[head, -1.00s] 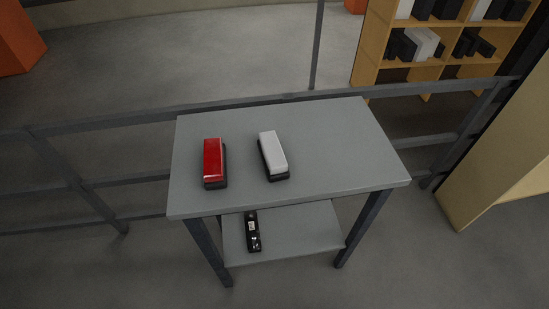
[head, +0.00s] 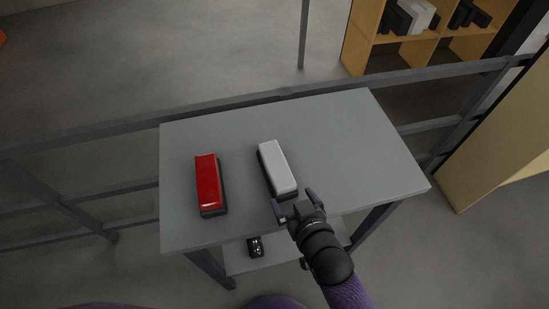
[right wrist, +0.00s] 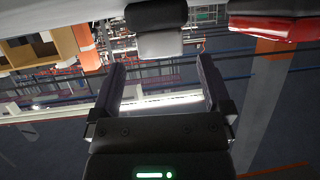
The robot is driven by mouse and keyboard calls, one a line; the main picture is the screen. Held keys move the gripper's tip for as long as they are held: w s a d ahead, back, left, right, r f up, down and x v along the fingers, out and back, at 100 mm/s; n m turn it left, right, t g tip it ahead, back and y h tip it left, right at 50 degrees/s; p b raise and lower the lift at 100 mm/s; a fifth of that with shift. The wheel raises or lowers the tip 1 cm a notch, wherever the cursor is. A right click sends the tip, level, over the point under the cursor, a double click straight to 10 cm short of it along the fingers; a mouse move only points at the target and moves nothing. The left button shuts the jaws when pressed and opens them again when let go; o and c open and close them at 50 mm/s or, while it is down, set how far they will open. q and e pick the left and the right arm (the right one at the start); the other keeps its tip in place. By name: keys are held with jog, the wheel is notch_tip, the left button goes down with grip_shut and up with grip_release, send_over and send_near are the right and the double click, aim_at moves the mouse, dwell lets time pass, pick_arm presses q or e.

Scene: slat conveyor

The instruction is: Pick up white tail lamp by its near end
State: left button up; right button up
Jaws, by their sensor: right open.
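The white tail lamp (head: 277,167) lies on the grey table top on its black base, with its long side running away from me. My right gripper (head: 294,201) is open and empty at the lamp's near end. In the right wrist view, the white lamp (right wrist: 160,45) shows end-on with its black base, ahead of the open fingers (right wrist: 160,85) and not between them. I cannot tell whether a finger touches it. The left gripper does not show.
A red tail lamp (head: 208,184) lies left of the white one; it also shows in the right wrist view (right wrist: 262,27). The table (head: 350,140) is bare to the right. A dark part (head: 255,247) lies on the lower shelf. A railing (head: 120,128) runs behind the table.

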aim_at(287, 193)
jog(key=b+x, duration=0.1)
jog(key=x, duration=0.2)
jog(key=f+b+x, duration=0.1)
jog(key=b+x, duration=0.1)
jog(key=x, duration=0.2)
jog(key=shift+s+d+f, duration=0.1)
jog(key=shift+s+f, duration=0.05)
jog(key=shift+s, duration=0.05)
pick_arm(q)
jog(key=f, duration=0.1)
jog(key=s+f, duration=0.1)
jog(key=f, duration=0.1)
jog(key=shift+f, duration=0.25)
pick_arm(e)
jog(key=shift+r, duration=0.2)
jog(key=c, duration=1.2)
